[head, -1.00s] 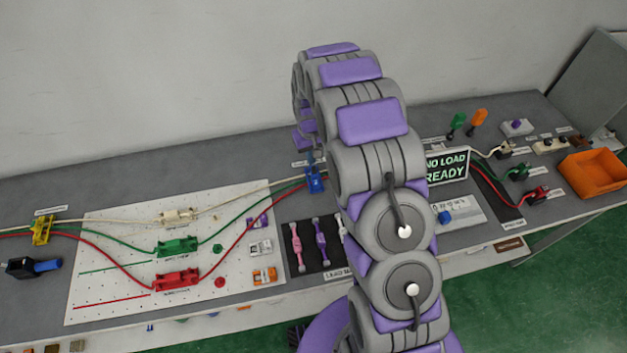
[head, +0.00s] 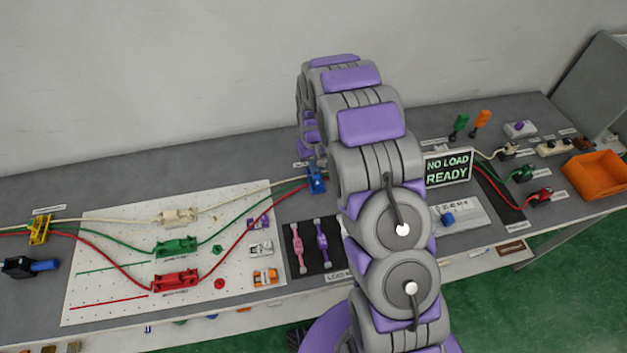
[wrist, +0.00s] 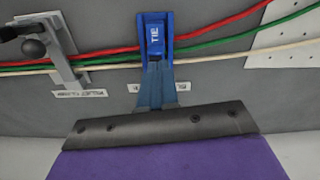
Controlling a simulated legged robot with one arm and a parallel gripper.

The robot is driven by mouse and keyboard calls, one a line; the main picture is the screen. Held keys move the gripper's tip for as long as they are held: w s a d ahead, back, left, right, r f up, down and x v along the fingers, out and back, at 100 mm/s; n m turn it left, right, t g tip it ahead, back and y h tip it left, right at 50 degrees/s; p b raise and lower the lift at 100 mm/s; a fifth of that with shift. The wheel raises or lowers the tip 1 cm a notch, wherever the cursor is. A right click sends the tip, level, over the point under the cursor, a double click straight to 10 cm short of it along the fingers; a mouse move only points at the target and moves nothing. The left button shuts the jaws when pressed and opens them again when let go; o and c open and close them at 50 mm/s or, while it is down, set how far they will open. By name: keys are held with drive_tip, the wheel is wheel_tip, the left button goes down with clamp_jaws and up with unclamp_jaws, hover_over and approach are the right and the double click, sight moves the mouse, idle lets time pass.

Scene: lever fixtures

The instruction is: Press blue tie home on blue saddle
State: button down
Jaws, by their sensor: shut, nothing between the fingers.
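The blue saddle (head: 317,184) stands near the back of the bench, just left of my arm, with cables running to it. In the wrist view the blue saddle (wrist: 141,36) shows its side walls around the blue tie (wrist: 156,40), which is marked "TIE". Red, green and white cables pass at the saddle. My gripper (wrist: 156,66) is shut and empty, its narrow fingers pointing at the near end of the tie. I cannot tell whether they touch or how deep the tie sits. In the head view my arm mostly hides the gripper.
A grey clamp with a black knob (wrist: 34,48) stands left of the saddle in the wrist view. The white pegboard (head: 110,265) carries a green holder (head: 176,246) and a red holder (head: 175,280). A "NO LOAD READY" sign (head: 447,168) stands right of my arm.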

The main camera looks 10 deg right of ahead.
drive_tip(key=shift+d+f, duration=0.35)
drive_tip(key=shift+d, duration=0.1)
drive_tip(key=shift+a, duration=0.3)
drive_tip(key=shift+a+r+p, duration=0.1)
drive_tip(key=shift+r+p, duration=0.25)
drive_tip(key=shift+r, duration=0.3)
drive_tip(key=shift+d+r+p, duration=0.15)
drive_tip(key=shift+r+p, duration=0.1)
drive_tip(key=shift+r, duration=0.45)
drive_tip(key=shift+d+r+p, duration=0.1)
drive_tip(key=shift+r+p, duration=0.1)
drive_tip(key=shift+r, duration=0.5)
wheel_tip(320, 180, up, 16)
drive_tip(key=r+p, duration=0.1)
drive_tip(key=p, duration=0.2)
drive_tip(key=s+r, duration=0.5)
drive_tip(key=s, duration=0.3)
drive_tip(key=s+r+g, duration=0.1)
drive_tip(key=s+r, duration=0.1)
drive_tip(key=s, duration=1.5)
drive_tip(key=s+r+m, duration=0.1)
drive_tip(key=s, duration=1.6)
drive_tip(key=shift+r+m+g, duration=0.3)
drive_tip(key=shift+r+g, duration=0.1)
